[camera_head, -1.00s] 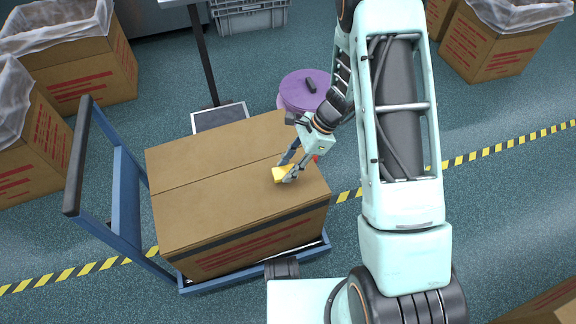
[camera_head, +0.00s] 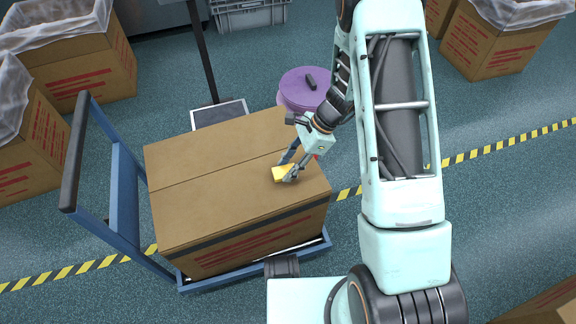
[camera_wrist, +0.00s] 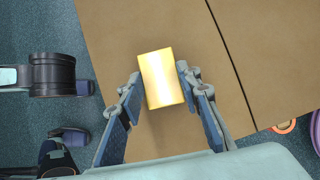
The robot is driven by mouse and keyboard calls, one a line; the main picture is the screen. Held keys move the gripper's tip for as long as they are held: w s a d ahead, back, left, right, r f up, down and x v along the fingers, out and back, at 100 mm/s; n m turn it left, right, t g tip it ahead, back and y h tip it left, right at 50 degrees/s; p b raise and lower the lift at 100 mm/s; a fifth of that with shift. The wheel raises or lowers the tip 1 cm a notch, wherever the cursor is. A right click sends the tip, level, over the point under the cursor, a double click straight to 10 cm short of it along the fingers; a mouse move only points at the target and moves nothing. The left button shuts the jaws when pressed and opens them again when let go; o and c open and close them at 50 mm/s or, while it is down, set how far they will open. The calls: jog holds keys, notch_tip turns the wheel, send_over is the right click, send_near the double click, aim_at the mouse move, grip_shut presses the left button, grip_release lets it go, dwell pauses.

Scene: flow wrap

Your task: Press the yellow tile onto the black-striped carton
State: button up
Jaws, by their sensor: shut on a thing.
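The yellow tile (camera_head: 283,173) is at the top of the black-striped carton (camera_head: 215,165), toward its right end. In the wrist view the tile (camera_wrist: 161,78) lies between the two fingers over the brown cardboard (camera_wrist: 190,35). My gripper (camera_head: 288,172) is shut on the tile, one finger at each side of it. The tile looks very close to the carton top; I cannot tell whether it touches. The black stripe (camera_head: 240,232) runs along the carton's near side, above red printed lines.
The carton stands on a blue cart (camera_head: 124,195) with a raised handle at left. A purple round-topped drum (camera_head: 304,88) with a dark item on it stands behind. Open lined cartons (camera_head: 75,60) are at left and upper right (camera_head: 495,45). Most of the carton top is clear.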

jog(key=shift+f+b, duration=0.4)
jog(key=shift+f, duration=0.2)
dwell(0.6)
jog(key=o, duration=1)
jog(key=v, duration=1.2)
jog(key=shift+r, duration=0.15)
notch_tip(320, 180, up, 6)
jog(key=p, duration=0.5)
jog(key=shift+p, duration=0.3)
